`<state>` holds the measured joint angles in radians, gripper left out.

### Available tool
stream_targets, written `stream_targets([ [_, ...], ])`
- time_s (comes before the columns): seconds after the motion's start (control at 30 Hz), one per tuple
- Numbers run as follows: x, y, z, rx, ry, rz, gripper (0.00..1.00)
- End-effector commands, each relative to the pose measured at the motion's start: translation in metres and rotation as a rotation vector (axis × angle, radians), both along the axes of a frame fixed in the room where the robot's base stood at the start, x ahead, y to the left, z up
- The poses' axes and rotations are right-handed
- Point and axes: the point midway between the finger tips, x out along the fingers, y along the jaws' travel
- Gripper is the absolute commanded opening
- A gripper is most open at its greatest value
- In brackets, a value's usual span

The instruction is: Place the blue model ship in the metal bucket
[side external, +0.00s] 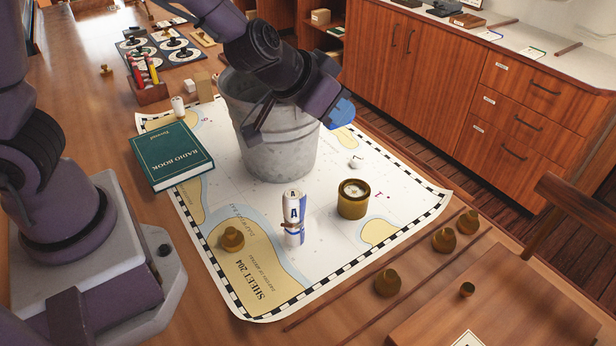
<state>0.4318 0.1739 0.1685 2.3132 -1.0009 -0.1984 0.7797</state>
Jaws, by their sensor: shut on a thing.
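The metal bucket (282,155) stands upright on the chart, its open top partly covered by my arm. My gripper (322,104) is over the bucket's right rim side in the picture. A blue rounded piece, the blue model ship (341,113), shows just beyond my gripper, to the right of the bucket's rim. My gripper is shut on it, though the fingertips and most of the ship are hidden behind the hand. I cannot tell how high the ship is above the chart.
Brass weights (388,282) sit along the table's front right.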

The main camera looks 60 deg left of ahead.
Motion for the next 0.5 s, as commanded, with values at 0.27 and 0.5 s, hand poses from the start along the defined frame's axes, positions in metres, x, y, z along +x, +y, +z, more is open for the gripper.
stream_targets([
  [0.27, 0.001, 0.022, 0.000, 0.001, 0.000, -0.021, 0.00],
  [0.5, 0.000, 0.050, -0.001, -0.001, 0.001, -0.030, 0.00],
])
